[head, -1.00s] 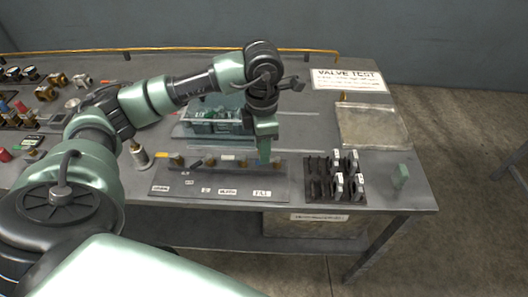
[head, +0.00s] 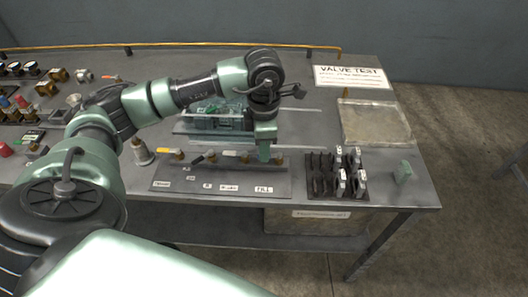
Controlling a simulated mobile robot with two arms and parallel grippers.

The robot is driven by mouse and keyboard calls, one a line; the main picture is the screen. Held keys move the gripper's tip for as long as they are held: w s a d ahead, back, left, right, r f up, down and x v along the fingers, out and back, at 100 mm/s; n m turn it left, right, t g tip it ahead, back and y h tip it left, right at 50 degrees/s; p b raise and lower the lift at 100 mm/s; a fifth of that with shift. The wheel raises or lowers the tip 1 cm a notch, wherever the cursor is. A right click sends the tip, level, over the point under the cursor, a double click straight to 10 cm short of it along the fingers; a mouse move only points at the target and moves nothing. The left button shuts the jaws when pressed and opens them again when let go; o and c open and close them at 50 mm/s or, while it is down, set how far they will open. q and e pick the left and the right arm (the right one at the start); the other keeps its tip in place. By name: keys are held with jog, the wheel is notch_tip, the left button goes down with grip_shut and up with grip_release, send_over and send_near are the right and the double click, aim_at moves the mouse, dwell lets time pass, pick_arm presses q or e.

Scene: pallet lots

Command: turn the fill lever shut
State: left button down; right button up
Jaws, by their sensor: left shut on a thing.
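The valve panel (head: 225,188) lies along the front of the bench, with a row of small levers on it and white labels below. The FILL label (head: 264,189) is at its right end. My left gripper (head: 264,158) points straight down above that label, at the right end of the row. Its jaws are shut on the fill lever, which they mostly hide, so I cannot tell its angle. A brass fitting (head: 280,160) shows just right of the jaws. My right gripper is not in view.
A black rack (head: 322,188) with several dark and white pieces stands right of the panel. An empty shallow tray (head: 375,122) is at the back right.

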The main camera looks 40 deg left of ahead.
pick_arm(q)
jog(key=shift+w+a+f+m+b, duration=0.15)
jog(key=shift+w+m+b, duration=0.1)
jog(key=shift+m+b, duration=0.45)
jog(key=shift+r+m, duration=0.25)
jog(key=shift+m, duration=0.05)
jog(key=c, duration=1.5)
grip_release()
jog(key=shift+o, duration=0.2)
